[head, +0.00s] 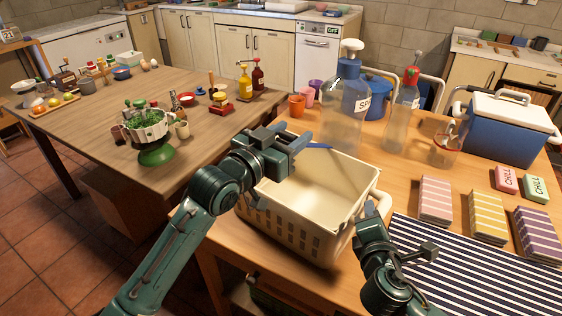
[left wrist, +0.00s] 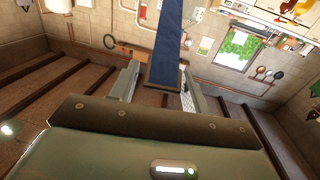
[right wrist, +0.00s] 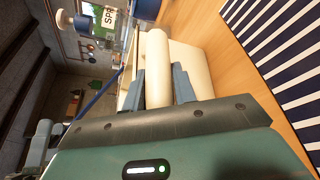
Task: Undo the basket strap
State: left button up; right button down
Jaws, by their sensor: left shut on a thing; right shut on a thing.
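The cream basket (head: 285,222), with slots in its side, stands on the wooden table and looks empty inside. My left gripper (head: 303,143) is above the basket's far left rim. It is shut on the blue strap (left wrist: 170,45), which runs away between its fingers. A short piece of the strap (head: 318,146) shows beside the fingers in the head view. My right gripper (right wrist: 158,90) is shut on the basket's cream handle (right wrist: 158,55), at the basket's right end in the head view. I cannot see how the strap is fastened.
Behind the basket stand a spray bottle (head: 345,110), a clear bottle (head: 400,118) and cups (head: 297,105). To the right are a blue cooler (head: 505,130), folded striped cloths (head: 436,200) and a striped mat (head: 470,270). A second table (head: 90,140) stands at the left.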

pick_arm(q)
jog(key=w+d+r, duration=0.5)
jog(key=w+r, duration=0.3)
jog(key=shift+d, duration=0.25)
pick_arm(e)
jog(key=shift+s+a+f, duration=0.1)
jog(key=shift+a+f, duration=0.05)
jog(key=shift+f, duration=0.05)
pick_arm(q)
jog(key=w+d, duration=0.2)
jog(key=w, duration=0.1)
jog(key=w+d+r+g+y, duration=0.1)
jog(key=w, duration=0.2)
jog(key=w+d+g, duration=0.1)
jog(key=w+d, duration=0.1)
jog(key=shift+w+d+r+y, duration=0.15)
jog(key=shift+w+d+y, duration=0.15)
jog(key=shift+w, duration=0.1)
jog(key=shift+x, duration=1.1)
jog(key=o, duration=1.3)
jog(key=shift+s, duration=0.1)
jog(key=v, duration=1.2)
jog(key=shift+r, duration=0.2)
pick_arm(e)
jog(key=shift+d+r, duration=0.1)
jog(key=shift+d, duration=0.1)
